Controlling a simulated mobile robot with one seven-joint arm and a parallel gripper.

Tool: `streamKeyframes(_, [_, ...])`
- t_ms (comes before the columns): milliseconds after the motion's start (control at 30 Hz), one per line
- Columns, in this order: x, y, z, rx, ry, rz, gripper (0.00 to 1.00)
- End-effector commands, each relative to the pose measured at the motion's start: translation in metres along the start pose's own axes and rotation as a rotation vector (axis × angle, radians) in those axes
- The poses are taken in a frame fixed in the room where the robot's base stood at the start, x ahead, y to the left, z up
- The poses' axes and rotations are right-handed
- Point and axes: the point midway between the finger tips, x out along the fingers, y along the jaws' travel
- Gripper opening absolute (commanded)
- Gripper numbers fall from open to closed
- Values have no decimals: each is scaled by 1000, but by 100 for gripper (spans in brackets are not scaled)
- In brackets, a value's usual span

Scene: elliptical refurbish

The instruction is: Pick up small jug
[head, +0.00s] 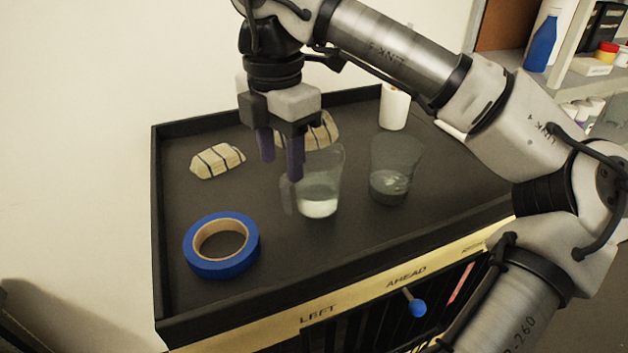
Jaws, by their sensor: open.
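A clear jug (319,190) with a pale bottom and what looks like a handle on its left side stands upright on the dark tray-topped cart. A second clear vessel (396,170) stands to its right; I cannot tell for sure which one is the small jug. My gripper (280,168) points down with its purple fingers apart and nothing between them. It is at the upper left of the left jug, and one finger overlaps the jug's left edge in the picture. I cannot tell whether they touch.
A roll of blue tape (222,269) lies front left on the cart top (300,270). Two striped beige objects (217,161) (322,132) lie behind, the second partly hidden by my gripper. A white cylinder (395,107) stands at the back. The raised black rim borders the top.

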Motion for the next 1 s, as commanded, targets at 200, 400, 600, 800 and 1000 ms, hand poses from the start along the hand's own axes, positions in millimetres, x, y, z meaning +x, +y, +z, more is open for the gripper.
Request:
streamKeyframes(200, [14,-1,0,-1,1,0,46])
streamKeyframes(400, [35,-3,1,-2,4,0,46])
streamKeyframes(600, [59,-4,2,-1,1,0,46])
streamKeyframes(800, [64,-4,2,0,-1,1,46])
streamKeyframes(1000, [64,-4,2,0,0,1,32])
